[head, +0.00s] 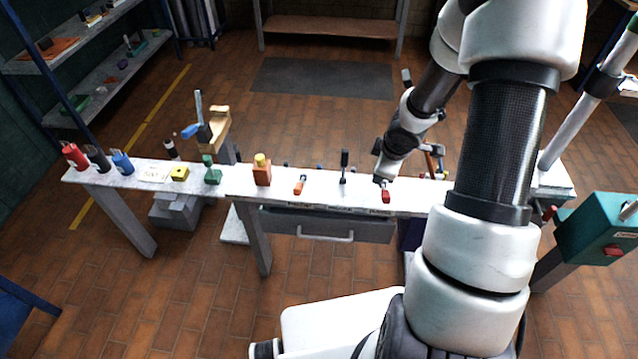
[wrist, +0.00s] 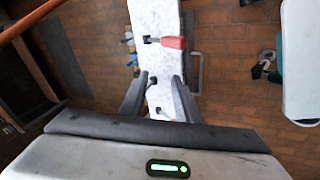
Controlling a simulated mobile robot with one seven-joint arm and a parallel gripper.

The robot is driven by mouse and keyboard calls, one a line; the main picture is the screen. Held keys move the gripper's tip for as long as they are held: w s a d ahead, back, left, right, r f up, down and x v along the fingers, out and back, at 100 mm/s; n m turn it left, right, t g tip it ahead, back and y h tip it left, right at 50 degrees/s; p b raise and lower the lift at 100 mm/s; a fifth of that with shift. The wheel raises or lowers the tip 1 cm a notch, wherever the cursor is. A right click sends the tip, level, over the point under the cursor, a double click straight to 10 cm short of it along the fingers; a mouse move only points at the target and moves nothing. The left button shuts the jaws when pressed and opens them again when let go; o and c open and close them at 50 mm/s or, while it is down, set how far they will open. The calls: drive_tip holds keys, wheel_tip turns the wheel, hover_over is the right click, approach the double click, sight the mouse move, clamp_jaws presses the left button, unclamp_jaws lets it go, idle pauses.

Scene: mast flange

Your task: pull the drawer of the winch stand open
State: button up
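A grey drawer (head: 372,232) sits under the right part of the long pale bench (head: 325,196), with a light bar handle (head: 325,238) along its front. It looks shut, its front close under the bench edge. In the wrist view the handle (wrist: 200,73) shows beside the bench edge, right of my fingers. My gripper (head: 384,178) is above the bench top, near a red-handled tool (head: 386,196). In the wrist view my gripper (wrist: 159,80) is open, with its two fingers apart and nothing held. It is clear of the drawer handle.
An orange-handled tool (head: 300,186), an orange block (head: 262,173) and a green piece (head: 211,172) stand on the bench. A gold-and-blue winch-like piece (head: 212,127) is behind it. A teal box (head: 600,228) stands at the right. The floor before the drawer is clear to the left.

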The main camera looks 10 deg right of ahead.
sight(328, 238)
drive_tip(key=s+a+f+n+g+y+b, duration=0.1)
drive_tip(key=s+a+f+n+y, duration=0.15)
drive_tip(key=f, duration=0.55)
drive_tip(key=s+a+f+n+y+b, duration=0.1)
drive_tip(key=s+a+f+y, duration=0.1)
drive_tip(key=a+f, duration=0.35)
drive_tip(key=b+x, duration=0.2)
drive_tip(key=x, duration=0.3)
drive_tip(key=d+b+x, duration=0.1)
drive_tip(key=b+x, duration=0.1)
drive_tip(key=x, duration=0.4)
drive_tip(key=d+b+x, duration=0.1)
drive_tip(key=b+x, duration=0.2)
drive_tip(key=x, duration=0.2)
drive_tip(key=shift+a+f, duration=0.15)
drive_tip(key=shift+f, duration=0.6)
drive_tip(key=shift+b+x, duration=0.3)
drive_tip(key=shift+x, duration=0.55)
clamp_jaws()
